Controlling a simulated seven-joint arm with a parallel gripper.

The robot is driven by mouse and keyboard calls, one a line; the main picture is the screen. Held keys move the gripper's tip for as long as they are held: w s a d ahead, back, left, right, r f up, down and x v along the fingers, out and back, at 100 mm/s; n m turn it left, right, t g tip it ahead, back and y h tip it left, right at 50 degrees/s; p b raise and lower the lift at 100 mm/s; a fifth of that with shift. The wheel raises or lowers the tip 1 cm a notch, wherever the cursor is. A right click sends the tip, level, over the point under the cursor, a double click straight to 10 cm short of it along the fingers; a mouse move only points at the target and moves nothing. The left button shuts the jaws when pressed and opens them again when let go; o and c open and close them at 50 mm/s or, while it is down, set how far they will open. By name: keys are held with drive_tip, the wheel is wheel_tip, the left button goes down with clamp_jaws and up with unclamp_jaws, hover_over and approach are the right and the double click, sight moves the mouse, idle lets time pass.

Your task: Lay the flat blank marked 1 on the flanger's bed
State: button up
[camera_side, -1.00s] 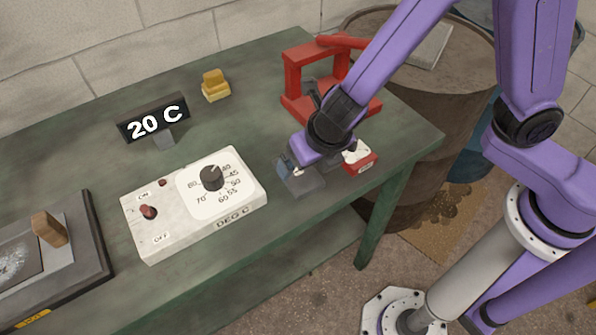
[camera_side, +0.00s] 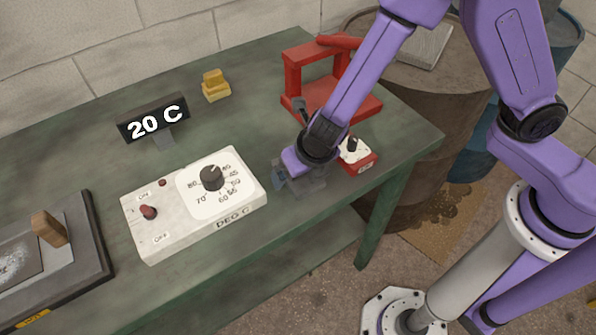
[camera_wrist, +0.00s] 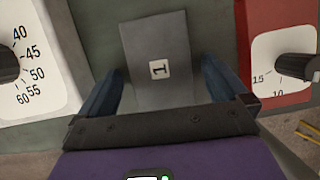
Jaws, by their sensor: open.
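The flat grey blank marked 1 (camera_wrist: 155,45) shows in the wrist view, with a small white label bearing the 1. It lies between the two blue fingers of my gripper (camera_wrist: 162,78), with a gap on each side. In the side view my gripper (camera_side: 292,178) is low over the bench's front edge and hides most of the blank. The fingers are open. A red frame with a bar across its top (camera_side: 297,68) stands at the back right of the bench; it may be the flanger, but no label shows this.
A white DEG C dial box (camera_side: 165,235) is left of my gripper; a small red dial box (camera_side: 361,166) is close on its right. A 20 C display (camera_side: 150,120) and yellow block (camera_side: 215,88) stand behind. A dark plate unit (camera_side: 95,245) is at left.

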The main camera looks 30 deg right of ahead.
drive_tip(key=c, duration=1.3)
drive_tip(key=shift+r, duration=0.1)
